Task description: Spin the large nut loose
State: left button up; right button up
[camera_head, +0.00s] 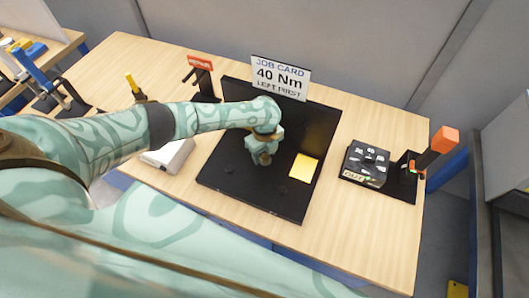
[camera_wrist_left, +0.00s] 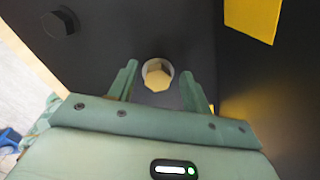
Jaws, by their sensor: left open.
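The large nut (camera_wrist_left: 158,76) shows in the left wrist view as a tan, faceted piece with a pale ring around it, on a dark plate. My left gripper (camera_wrist_left: 159,90) is open, with one finger on either side of the nut and a visible gap on both sides in the picture. I cannot tell how far the fingertips are above it. In the head view my left gripper (camera_head: 263,157) points down over the black fixture plate (camera_head: 235,188) and hides the nut. My right gripper is not in view.
A yellow square (camera_head: 304,168) lies on the plate's right part. A job card (camera_head: 280,77) reading "40 Nm, left first" stands behind. A black box (camera_head: 366,164) and an orange-topped tool (camera_head: 440,146) stand right. A red-topped stand (camera_head: 203,78) is behind left. The wooden table's front right is clear.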

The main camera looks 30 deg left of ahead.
pick_arm(q)
jog(key=shift+s, duration=0.1)
jog(key=c, duration=1)
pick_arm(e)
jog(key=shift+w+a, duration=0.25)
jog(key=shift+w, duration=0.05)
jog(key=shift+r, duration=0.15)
